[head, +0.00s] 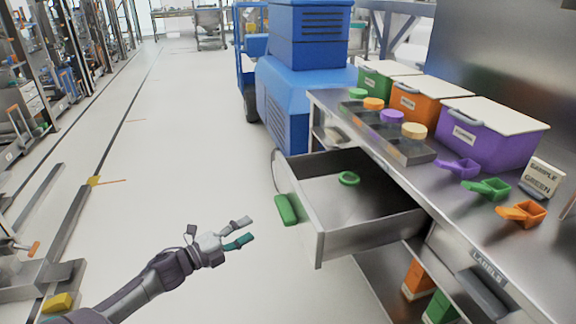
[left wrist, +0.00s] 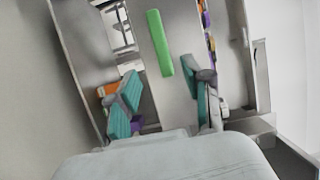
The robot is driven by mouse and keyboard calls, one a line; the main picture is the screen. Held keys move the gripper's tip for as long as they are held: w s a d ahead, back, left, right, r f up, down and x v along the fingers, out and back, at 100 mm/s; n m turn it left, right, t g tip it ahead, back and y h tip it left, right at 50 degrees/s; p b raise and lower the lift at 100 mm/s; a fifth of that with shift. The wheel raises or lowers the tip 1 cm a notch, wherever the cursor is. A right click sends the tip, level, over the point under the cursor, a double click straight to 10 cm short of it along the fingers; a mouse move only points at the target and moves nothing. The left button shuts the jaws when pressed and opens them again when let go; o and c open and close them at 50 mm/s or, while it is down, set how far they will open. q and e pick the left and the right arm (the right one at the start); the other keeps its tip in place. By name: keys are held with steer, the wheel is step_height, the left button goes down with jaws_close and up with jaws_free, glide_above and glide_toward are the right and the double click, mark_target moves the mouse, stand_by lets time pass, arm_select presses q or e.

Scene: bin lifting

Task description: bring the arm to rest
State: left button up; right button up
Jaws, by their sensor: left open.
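My left gripper (head: 246,232) is open and empty in the head view, with teal finger pads. It hangs in the air to the left of the open metal drawer (head: 330,243), apart from it. In the left wrist view its two fingers (left wrist: 160,98) are spread, with the drawer's green handle (left wrist: 159,43) beyond them. The same green handle (head: 286,210) shows on the drawer front in the head view. A green ring (head: 349,179) lies inside the drawer. My right gripper is not in view.
The steel bench (head: 440,195) on the right carries a green bin (head: 377,80), an orange bin (head: 412,105), a purple bin (head: 490,137), a tray (head: 395,143) with coloured lids, and several scoops. A blue vehicle (head: 290,90) stands behind.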

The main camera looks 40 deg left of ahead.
arm_select(q)
steer(key=s+a+f+n+g+y, duration=0.1)
steer(key=s+f+n+g+y, duration=0.15)
steer(key=f+n+y, duration=0.8)
steer(key=s+d+f+n+g+h, duration=0.1)
steer(key=s+d+f+n+g, duration=0.2)
steer(key=f, duration=0.5)
steer(key=s+d+f+g+h, duration=0.25)
steer(key=s+f, duration=0.25)
steer(key=f, duration=0.3)
steer(key=s+d+f+n+g+h, duration=0.1)
steer(key=s+d+f+n, duration=0.2)
steer(key=f, duration=0.5)
steer(key=s+d+f+n+g+h, duration=0.1)
steer(key=s+d+f+g, duration=0.2)
steer(key=s+d+f, duration=0.35)
steer(key=s+d+f+n+g+h, duration=0.1)
steer(key=s+d+f+g, duration=0.3)
steer(key=s+d, duration=0.55)
steer(key=s+a+r+p, duration=0.2)
steer(key=s+r+p, duration=0.4)
steer(key=s+p, duration=0.4)
steer(key=p, duration=0.3)
steer(key=shift+r+y, duration=0.15)
steer(key=shift+y, duration=0.15)
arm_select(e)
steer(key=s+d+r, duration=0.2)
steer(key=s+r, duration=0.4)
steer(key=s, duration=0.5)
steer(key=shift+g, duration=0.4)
